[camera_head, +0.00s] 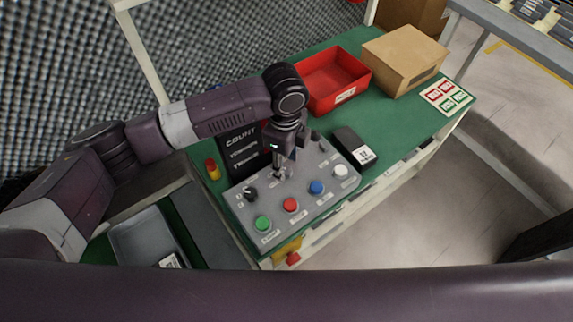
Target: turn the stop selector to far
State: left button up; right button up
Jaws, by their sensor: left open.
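A grey control panel (268,213) lies on the green bench top. Its front row holds a green, a red, a blue and a white button. A black selector knob (250,193) sits at the panel's left, behind the green button. Another dark knob (316,136) stands at the panel's far end, right of my gripper. I cannot read the labels, so I cannot tell which is the stop selector. My left gripper (280,172) points down over the middle rear of the panel and is open. It hides what lies under it. My right gripper is not in view.
A black COUNT board (243,150) stands behind the panel. A red bin (336,80) and a cardboard box (404,58) stand farther back. A black device (349,147) lies right of the panel. A grey tray (147,240) is at the left.

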aim_at(287, 170)
pick_arm(q)
jog(key=shift+w+f, duration=0.1)
jog(key=shift+f, duration=1.5)
jog(key=shift+c, duration=0.6)
grip_shut()
jog(key=shift+r+n+p, duration=0.2)
jog(key=shift+n+p, duration=0.3)
jog(key=shift+p, duration=0.35)
jog(key=n+p, duration=0.9)
jog(key=p, duration=0.2)
jog(key=shift+d, duration=0.15)
jog(key=n+p, duration=0.3)
jog(key=n, duration=0.1)
jog(key=shift+n, duration=0.3)
jog(key=shift+w+f+n+p, duration=0.15)
jog(key=shift+n+p, duration=0.8)
jog(key=shift+n, duration=0.65)
